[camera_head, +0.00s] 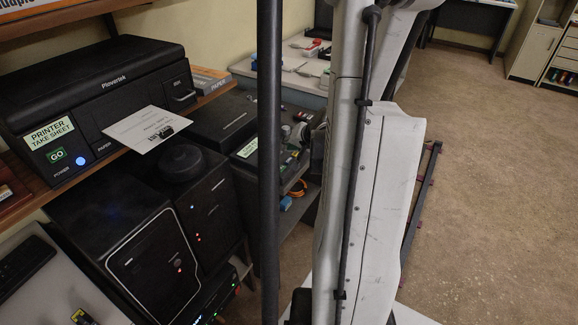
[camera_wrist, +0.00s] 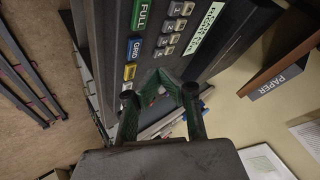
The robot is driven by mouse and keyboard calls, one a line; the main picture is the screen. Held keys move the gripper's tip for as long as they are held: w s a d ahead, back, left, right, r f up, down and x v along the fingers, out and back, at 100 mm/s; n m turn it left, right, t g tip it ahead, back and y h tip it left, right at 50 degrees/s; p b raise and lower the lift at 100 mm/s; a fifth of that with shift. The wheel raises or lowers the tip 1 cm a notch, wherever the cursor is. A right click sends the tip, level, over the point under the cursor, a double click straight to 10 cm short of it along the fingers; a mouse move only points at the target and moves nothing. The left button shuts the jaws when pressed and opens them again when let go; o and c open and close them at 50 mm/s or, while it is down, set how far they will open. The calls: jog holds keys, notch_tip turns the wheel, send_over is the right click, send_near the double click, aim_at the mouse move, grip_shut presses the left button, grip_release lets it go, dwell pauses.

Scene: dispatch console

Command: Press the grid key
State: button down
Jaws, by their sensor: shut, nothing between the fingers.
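The grid key is a blue key marked GRID (camera_wrist: 135,48) on a dark console panel (camera_wrist: 112,20) in the wrist view. It sits between a green key marked FULL (camera_wrist: 141,12) and a yellow key (camera_wrist: 129,72). My gripper (camera_wrist: 162,82) is shut and empty. Its fingertips show just below and right of the grid key in the picture, near the panel's lower end. A gap shows in the picture between them and the key; I cannot tell the depth. In the head view my arm hides the gripper, and the grid key cannot be made out.
Several numbered grey keys (camera_wrist: 171,24) sit beside the grid key. In the head view a black printer (camera_head: 100,95) and dark computer cases (camera_head: 150,245) stand left. The floor (camera_head: 500,180) at right is mostly clear.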

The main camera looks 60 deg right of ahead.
jog(key=shift+f+b, duration=0.65)
jog(key=shift+f, duration=0.4)
jog(key=shift+f, duration=0.15)
dwell(0.6)
jog(key=shift+f+b, duration=0.3)
jog(key=shift+b, duration=0.25)
jog(key=shift+f+b, duration=0.3)
jog(key=shift+b, duration=0.05)
dwell(0.5)
jog(key=shift+r, duration=0.1)
jog(key=shift+r+p, duration=0.5)
jog(key=shift+r, duration=0.2)
jog(key=shift+r+p, duration=1.75)
jog(key=shift+r, duration=0.75)
